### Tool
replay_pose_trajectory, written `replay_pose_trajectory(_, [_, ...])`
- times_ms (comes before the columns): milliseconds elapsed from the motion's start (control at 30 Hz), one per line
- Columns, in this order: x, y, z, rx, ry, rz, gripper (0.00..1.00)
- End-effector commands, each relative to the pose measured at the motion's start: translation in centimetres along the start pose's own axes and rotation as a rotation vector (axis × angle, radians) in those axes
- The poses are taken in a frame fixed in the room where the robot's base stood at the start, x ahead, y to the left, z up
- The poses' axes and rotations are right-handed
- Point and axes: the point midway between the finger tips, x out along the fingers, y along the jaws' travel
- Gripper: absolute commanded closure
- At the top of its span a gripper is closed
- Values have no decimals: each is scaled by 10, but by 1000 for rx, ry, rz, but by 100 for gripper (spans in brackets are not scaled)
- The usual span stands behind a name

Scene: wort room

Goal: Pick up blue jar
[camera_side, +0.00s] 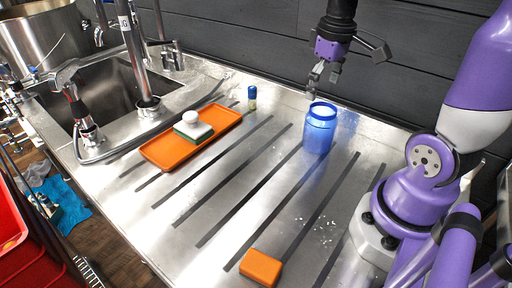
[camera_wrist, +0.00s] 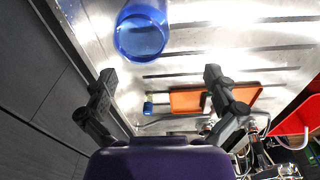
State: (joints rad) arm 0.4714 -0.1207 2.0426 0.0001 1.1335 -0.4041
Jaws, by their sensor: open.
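The blue jar (camera_side: 320,128) stands upright on the steel counter (camera_side: 215,215), at the back right in the side view. Its rim looks open. In the wrist view the blue jar (camera_wrist: 142,32) is at the top, beyond my fingertips and cut by the frame edge. My gripper (camera_side: 322,82) hangs just above and behind the jar, apart from it. In the wrist view my gripper (camera_wrist: 157,78) has its two fingers wide apart with nothing between them.
An orange tray (camera_side: 165,157) holding a white and green sponge-like item (camera_side: 193,126) lies left of the jar. A small blue-capped bottle (camera_side: 252,98) stands behind it. An orange block (camera_side: 261,267) lies near the front. A sink (camera_side: 110,90) and dark wall (camera_side: 240,35) bound the counter.

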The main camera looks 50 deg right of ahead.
Motion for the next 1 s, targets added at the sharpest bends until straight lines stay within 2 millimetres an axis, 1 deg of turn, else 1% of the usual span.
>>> replay_pose_trajectory(33, [5,11,0,12,-34,-12,0])
replay_pose_trajectory(100, [10,22,1,15,-63,-25,0])
replay_pose_trajectory(200, [20,27,3,14,-82,-35,0])
replay_pose_trajectory(400, [52,26,6,13,-85,-36,0])
replay_pose_trajectory(633, [75,25,6,12,-83,-36,0])
replay_pose_trajectory(800, [103,24,5,12,-84,-36,0])
replay_pose_trajectory(900, [113,24,6,13,-83,-36,0])
replay_pose_trajectory(1000, [116,24,6,13,-81,-36,0])
